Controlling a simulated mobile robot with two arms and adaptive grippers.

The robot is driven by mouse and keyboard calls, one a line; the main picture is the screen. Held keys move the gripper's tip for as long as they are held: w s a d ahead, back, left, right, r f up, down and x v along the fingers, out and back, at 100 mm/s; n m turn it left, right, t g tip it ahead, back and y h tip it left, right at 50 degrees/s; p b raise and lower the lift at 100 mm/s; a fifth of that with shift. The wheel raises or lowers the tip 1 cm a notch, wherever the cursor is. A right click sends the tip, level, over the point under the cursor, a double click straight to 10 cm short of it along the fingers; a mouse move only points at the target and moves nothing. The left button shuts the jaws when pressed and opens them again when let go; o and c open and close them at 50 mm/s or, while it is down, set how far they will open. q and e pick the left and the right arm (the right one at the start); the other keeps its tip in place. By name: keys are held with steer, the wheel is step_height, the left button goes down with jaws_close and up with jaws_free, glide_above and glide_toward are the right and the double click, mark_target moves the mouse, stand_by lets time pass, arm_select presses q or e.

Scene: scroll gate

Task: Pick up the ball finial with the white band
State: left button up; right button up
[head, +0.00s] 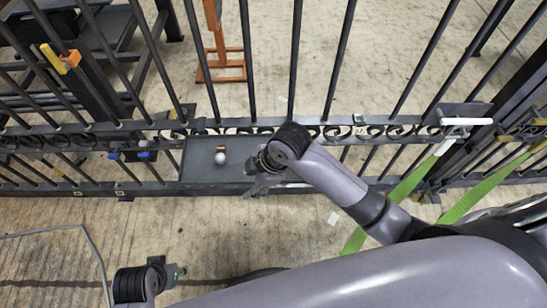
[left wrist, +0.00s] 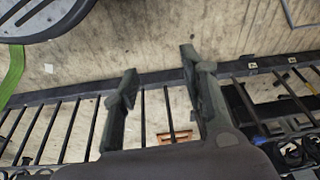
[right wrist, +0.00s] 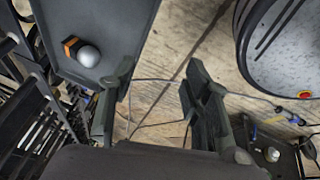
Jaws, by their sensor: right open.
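On a grey tray (head: 200,182) on the gate's rail sits a ball finial (head: 220,158), pale grey with an orange band and a dark end. It also shows in the right wrist view (right wrist: 88,56), lying on the tray (right wrist: 118,22). I cannot make out a white band on it. Small blue ball-like pieces (head: 143,155) with a white part are at the gate further left. My right gripper (head: 262,182) is open and empty beside the tray's right end, apart from the ball. My left gripper (left wrist: 160,65) is open and empty, low at the left in the head view.
The dark barred gate (head: 250,126) with scrollwork runs across the view behind the tray. Green straps (head: 410,182) and a white-handled clamp (head: 465,121) are at the right. An orange stand (head: 226,60) is behind the bars. The floor in front is mostly clear, with a grey cable (head: 95,250).

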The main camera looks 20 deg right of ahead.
arm_select(q)
step_height(320, 180, down, 5)
steer(key=b, duration=0.2)
arm_select(e)
steer(key=w+d+r+n+g+h, duration=0.2)
steer(key=w+d+r+n+h, duration=0.2)
steer(key=w+d+r+n, duration=0.9)
steer(key=s+a+f+n+b, duration=0.1)
steer(key=f, duration=0.3)
steer(key=s+a+f+n+b, duration=0.1)
steer(key=a+f, duration=0.1)
steer(key=f, duration=0.2)
steer(key=s+a+f, duration=0.1)
steer(key=f, duration=0.3)
steer(key=shift+a+f+n+b, duration=0.2)
steer(key=shift+n+b, duration=0.2)
steer(key=shift+f, duration=0.6)
steer(key=f, duration=0.1)
steer(key=f+b, duration=0.1)
steer(key=f, duration=0.1)
steer(key=f+b, duration=0.1)
steer(key=shift+s+d+f, duration=0.1)
steer(key=shift+s+f, duration=0.25)
steer(key=shift+f, duration=0.05)
arm_select(q)
steer(key=w+v, duration=0.1)
steer(key=v, duration=0.9)
steer(key=shift+t, duration=0.3)
